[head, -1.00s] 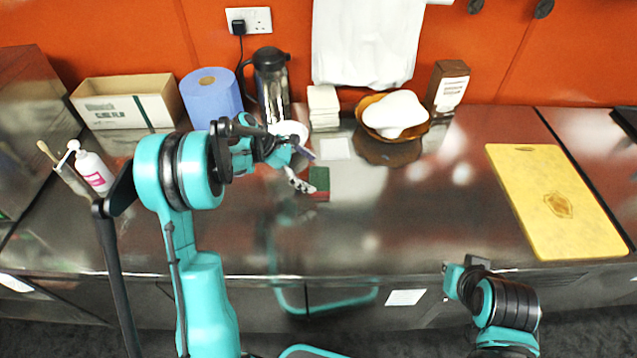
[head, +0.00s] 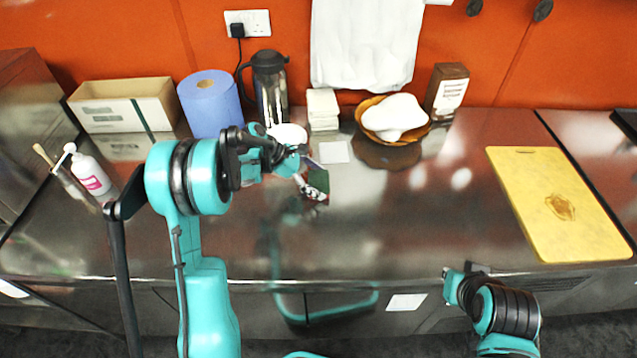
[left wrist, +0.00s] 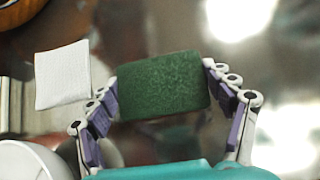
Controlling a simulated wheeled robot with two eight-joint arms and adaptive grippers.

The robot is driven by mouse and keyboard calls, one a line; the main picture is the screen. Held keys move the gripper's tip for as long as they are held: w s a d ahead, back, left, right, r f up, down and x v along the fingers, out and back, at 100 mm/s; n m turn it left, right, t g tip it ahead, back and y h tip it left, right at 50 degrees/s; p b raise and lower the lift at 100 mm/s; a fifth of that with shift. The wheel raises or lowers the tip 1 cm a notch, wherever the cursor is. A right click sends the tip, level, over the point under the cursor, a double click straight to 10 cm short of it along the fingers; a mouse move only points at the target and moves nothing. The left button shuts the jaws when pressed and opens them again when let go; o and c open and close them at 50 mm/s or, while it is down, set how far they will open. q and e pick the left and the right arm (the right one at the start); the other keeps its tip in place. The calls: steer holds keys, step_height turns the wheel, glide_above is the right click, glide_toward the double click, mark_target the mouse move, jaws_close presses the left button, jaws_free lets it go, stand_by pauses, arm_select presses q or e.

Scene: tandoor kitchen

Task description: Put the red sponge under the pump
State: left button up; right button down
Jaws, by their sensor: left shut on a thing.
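The sponge (head: 319,180) has a dark green top and a little red showing beneath it in the head view. In the left wrist view its green face (left wrist: 160,85) fills the space between the fingers. My left gripper (head: 312,184) is shut on the sponge, one finger at each end. The sponge is at or just above the counter; I cannot tell which. A white bottle with a pump-like top (head: 90,172) and pink label stands far left, well away from the gripper. Only part of my right arm shows at lower right; I cannot make out its fingers.
A black-topped flask (head: 271,88), a blue paper roll (head: 211,103), a box (head: 126,103), stacked white napkins (head: 322,107) and a bowl (head: 369,122) line the back. A flat white square (head: 334,152) lies behind the sponge. A yellow board (head: 550,205) lies right. The front-middle counter is clear.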

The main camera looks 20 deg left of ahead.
mark_target(322, 181)
arm_select(q)
steer(key=shift+r, duration=0.55)
steer(key=r+p, duration=0.1)
steer(key=r, duration=0.1)
steer(key=d+r+p, duration=0.1)
steer(key=r, duration=0.1)
steer(key=d+r+p, duration=0.3)
steer(key=d+r, duration=0.3)
steer(key=d, duration=0.4)
steer(key=shift+w+d, duration=0.25)
